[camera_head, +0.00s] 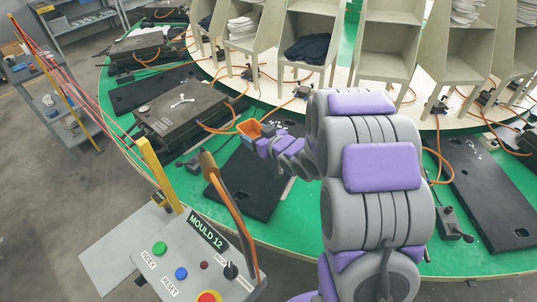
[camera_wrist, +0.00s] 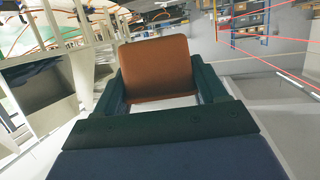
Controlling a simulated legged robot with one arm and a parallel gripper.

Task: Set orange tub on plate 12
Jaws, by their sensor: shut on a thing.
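The orange tub (camera_head: 248,127) is held up in the air in the head view, above the green carousel top. My gripper (camera_head: 258,135) is shut on it, and my arm reaches in from the lower right. In the wrist view the tub (camera_wrist: 155,68) sits between the two dark green fingers of my gripper (camera_wrist: 155,88). A flat black plate (camera_head: 245,190) lies below my gripper, partly hidden by my arm. The front panel reads MOULD 12 (camera_head: 208,230). I see no readable number on the black plate.
A closed dark mould (camera_head: 180,115) with a light tool on top lies left of the tub. Orange hoses cross the carousel. Beige shelf units (camera_head: 385,50) stand behind. The control panel (camera_head: 190,265) and a yellow post (camera_head: 160,175) stand at the front left. Another black plate (camera_head: 490,190) lies at right.

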